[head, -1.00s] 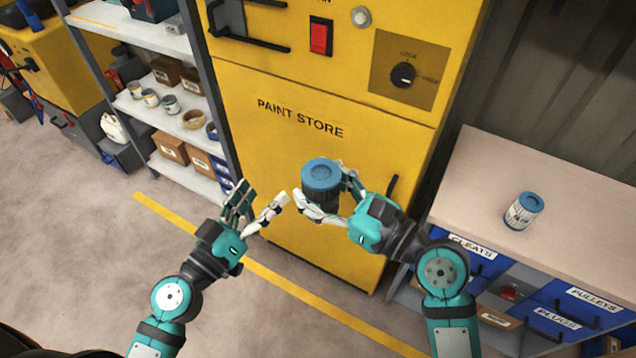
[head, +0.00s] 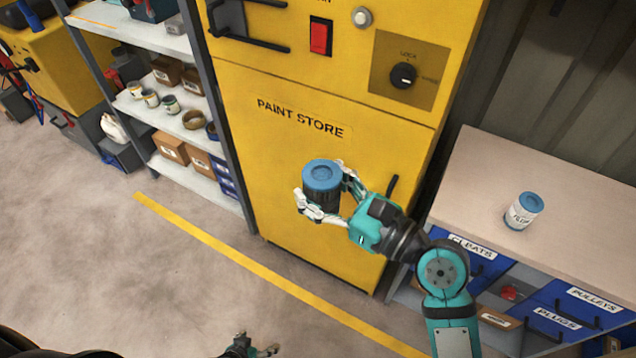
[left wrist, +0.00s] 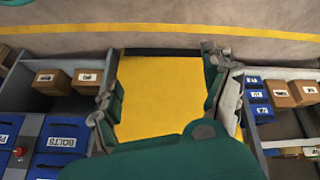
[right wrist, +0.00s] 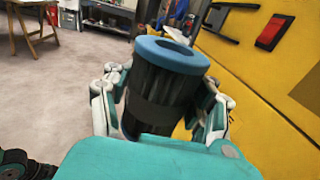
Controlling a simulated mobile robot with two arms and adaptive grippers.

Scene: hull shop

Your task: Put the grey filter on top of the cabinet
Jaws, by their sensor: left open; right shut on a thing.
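A dark grey filter (head: 322,196) with a blue end cap is in my right gripper (head: 330,200), upright in front of a yellow cabinet (head: 300,95) marked PAINT STORE. In the right wrist view the filter (right wrist: 160,90) sits between the fingers, which touch it on both sides. The yellow cabinet's top is outside the head view.
A white can with a blue lid (head: 523,211) stands on the drawer cabinet's top; the rest of that top is clear. Shelves (head: 175,110) with tins and boxes stand at the left. A yellow line (head: 260,268) crosses the otherwise open floor.

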